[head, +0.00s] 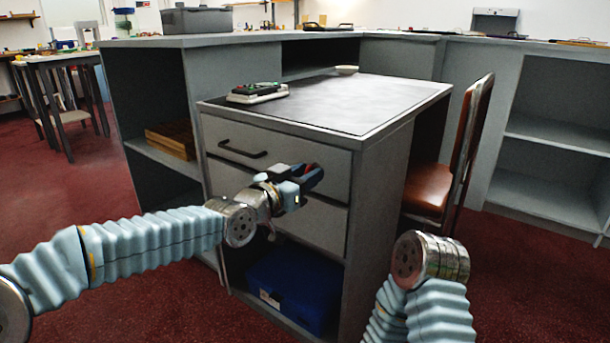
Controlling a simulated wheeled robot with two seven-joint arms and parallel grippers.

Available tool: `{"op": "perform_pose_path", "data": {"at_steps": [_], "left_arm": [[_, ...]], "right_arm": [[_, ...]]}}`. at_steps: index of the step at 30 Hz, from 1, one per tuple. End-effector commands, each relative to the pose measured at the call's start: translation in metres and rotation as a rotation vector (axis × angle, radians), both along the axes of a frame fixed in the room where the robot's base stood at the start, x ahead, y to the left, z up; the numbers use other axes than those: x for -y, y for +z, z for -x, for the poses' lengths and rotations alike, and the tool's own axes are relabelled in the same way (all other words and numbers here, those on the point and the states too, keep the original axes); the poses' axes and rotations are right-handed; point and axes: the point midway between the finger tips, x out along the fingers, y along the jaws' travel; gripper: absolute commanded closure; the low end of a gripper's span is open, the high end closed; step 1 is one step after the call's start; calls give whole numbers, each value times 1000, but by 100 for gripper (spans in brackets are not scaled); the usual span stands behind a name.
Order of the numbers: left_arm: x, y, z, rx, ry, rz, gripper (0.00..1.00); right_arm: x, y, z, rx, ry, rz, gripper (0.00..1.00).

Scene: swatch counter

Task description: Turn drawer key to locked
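The grey desk unit (382,165) has a top drawer (300,155) with a black bar handle (243,150). A second drawer (322,222) sits below it, partly covered by my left arm. Both drawers look closed. My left gripper (312,178) is in front of the drawer fronts, near the seam between the two drawers at their right part. Its fingers are dark with red and blue patches; their gap does not show. I cannot make out the drawer key or its lock; the gripper may hide them. My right arm's wrist shows at the lower right, but its gripper does not show.
A device with a green and red top (258,92) and a small bowl (346,70) stand on the desktop. A blue case (292,285) sits in the open space under the drawers. A brown chair (432,185) stands right of the desk. Red carpet lies around.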

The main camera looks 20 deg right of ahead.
Motion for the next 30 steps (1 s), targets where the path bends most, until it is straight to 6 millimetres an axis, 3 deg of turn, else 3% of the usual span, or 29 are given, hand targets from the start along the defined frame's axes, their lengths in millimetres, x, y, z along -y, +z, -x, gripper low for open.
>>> {"op": "perform_pose_path", "data": {"at_steps": [7,21,30], "left_arm": [[-13,1,8,2,2,-1,64],[-96,2,72,2,5,-2,64],[-109,0,85,-1,0,-1,64]], "right_arm": [[0,0,0,0,0,0,57],[0,10,0,-2,1,0,57],[0,13,1,-3,2,-1,57]]}}
